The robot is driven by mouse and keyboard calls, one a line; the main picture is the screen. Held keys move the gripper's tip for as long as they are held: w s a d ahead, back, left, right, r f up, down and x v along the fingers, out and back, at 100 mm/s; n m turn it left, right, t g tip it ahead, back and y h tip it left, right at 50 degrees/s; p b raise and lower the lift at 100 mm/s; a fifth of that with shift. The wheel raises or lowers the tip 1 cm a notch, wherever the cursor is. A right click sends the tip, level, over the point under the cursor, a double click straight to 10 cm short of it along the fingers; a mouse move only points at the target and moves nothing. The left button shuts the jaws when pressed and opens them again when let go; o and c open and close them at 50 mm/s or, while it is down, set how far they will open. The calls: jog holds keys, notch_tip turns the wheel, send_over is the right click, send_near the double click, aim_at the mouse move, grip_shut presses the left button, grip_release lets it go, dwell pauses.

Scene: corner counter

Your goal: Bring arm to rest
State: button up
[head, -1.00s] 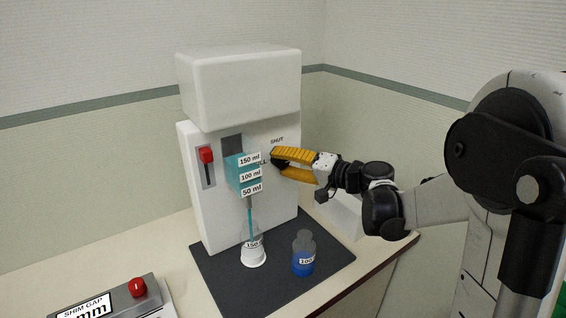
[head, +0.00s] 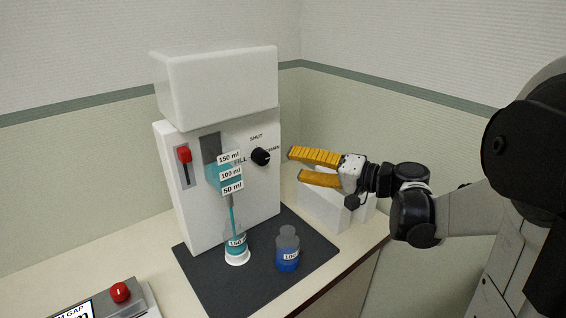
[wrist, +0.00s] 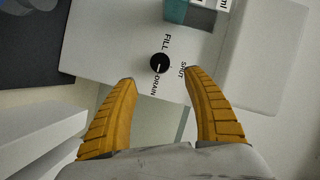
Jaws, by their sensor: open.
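My gripper (head: 294,165) has two yellow ribbed fingers. It is open and empty, to the right of the dispenser and apart from its black knob (head: 261,157). In the wrist view the knob (wrist: 160,63) lies beyond the space between the fingertips (wrist: 161,77), and its white mark points toward DRAIN. The white dispenser (head: 215,90) has a tank of teal liquid (head: 222,178) marked 50, 100 and 150 ml. A teal stream runs down into a flask (head: 236,244) with a white base, which holds teal liquid.
A bottle of blue liquid (head: 288,255) stands right of the flask on the dark mat (head: 205,268). A white block (head: 325,208) is below my gripper. A shim gap box with a red button (head: 120,292) sits at front left. A red lever (head: 184,154) is on the dispenser.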

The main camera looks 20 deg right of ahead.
jog(key=shift+s+d+r, duration=0.1)
jog(key=shift+s+d, duration=0.15)
jog(key=shift+s, duration=0.1)
jog(key=s+a+f+n+g+h, duration=0.2)
jog(key=s+a+f+g+h, duration=0.3)
jog(key=s+a, duration=0.45)
jog(key=s+d+f+n+h, duration=0.2)
jog(key=s+f+h, duration=0.3)
jog(key=s, duration=0.5)
jog(key=shift+s+n+g, duration=0.3)
jog(key=shift+s+n, duration=0.05)
jog(key=shift+n, duration=0.35)
